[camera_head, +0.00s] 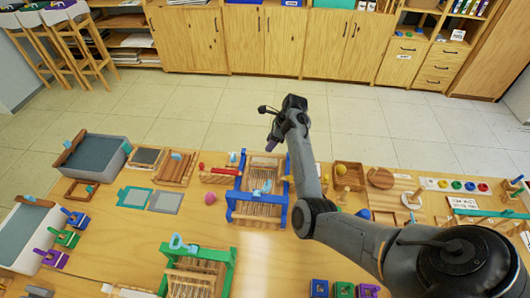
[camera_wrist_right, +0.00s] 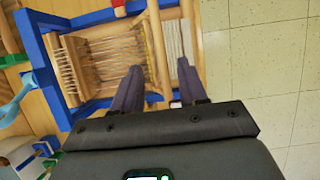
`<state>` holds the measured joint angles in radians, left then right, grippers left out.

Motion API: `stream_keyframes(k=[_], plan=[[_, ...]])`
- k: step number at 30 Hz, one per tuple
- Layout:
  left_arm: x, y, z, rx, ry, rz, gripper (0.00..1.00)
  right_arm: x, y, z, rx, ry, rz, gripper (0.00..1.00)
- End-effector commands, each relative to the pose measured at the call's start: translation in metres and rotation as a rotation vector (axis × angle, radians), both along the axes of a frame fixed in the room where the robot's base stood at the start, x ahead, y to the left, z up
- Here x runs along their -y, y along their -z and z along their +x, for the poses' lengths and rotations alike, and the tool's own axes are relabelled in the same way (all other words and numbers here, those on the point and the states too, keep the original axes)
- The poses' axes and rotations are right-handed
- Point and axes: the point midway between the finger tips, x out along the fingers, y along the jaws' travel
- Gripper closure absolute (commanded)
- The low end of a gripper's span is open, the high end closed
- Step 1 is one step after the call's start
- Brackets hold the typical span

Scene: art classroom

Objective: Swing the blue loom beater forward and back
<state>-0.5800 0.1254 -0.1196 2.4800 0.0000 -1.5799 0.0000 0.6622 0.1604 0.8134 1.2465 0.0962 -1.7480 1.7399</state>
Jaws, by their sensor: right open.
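The blue loom (camera_head: 233,193) stands on the table near the middle of the head view, with pale warp threads inside its frame. A light-blue handle (camera_head: 262,188) shows at its middle; I take it as the beater's handle. In the right wrist view the loom's blue frame (camera_wrist_right: 38,70) is at the left, beside a wooden comb (camera_wrist_right: 68,72), and a light-blue handle (camera_wrist_right: 14,102) sticks out at the left edge. My right gripper (camera_wrist_right: 158,88) is open over the loom's far end, its fingers apart and empty. In the head view it (camera_head: 273,141) is above and beyond the loom. My left gripper is not in view.
A green loom (camera_head: 228,257) stands nearer, left of centre. A pink ball (camera_head: 210,198) lies left of the blue loom. A wooden tray (camera_head: 350,170) and a blue ball (camera_head: 363,214) are to the right. The floor beyond the table is clear.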

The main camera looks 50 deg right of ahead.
Motion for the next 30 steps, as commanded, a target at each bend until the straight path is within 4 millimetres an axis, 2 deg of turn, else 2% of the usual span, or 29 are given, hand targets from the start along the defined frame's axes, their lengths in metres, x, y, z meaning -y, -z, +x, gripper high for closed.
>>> stream_keyframes(k=[1,6,12,25,26,30], plan=[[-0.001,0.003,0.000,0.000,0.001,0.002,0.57,-0.003,0.010,0.003,-0.001,-0.002,0.002,0.58],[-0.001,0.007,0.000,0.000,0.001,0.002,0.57,-0.008,0.034,0.011,-0.001,-0.003,0.001,0.58],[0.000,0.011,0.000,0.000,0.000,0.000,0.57,-0.012,0.053,0.018,0.000,-0.002,-0.001,0.58],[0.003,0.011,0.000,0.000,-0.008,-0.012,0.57,-0.014,0.059,0.020,0.001,-0.002,-0.002,0.58],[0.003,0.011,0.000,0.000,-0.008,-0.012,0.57,-0.014,0.059,0.020,0.001,-0.002,-0.002,0.59],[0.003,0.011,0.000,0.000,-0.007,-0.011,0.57,-0.014,0.059,0.020,0.001,-0.002,-0.002,0.81]])
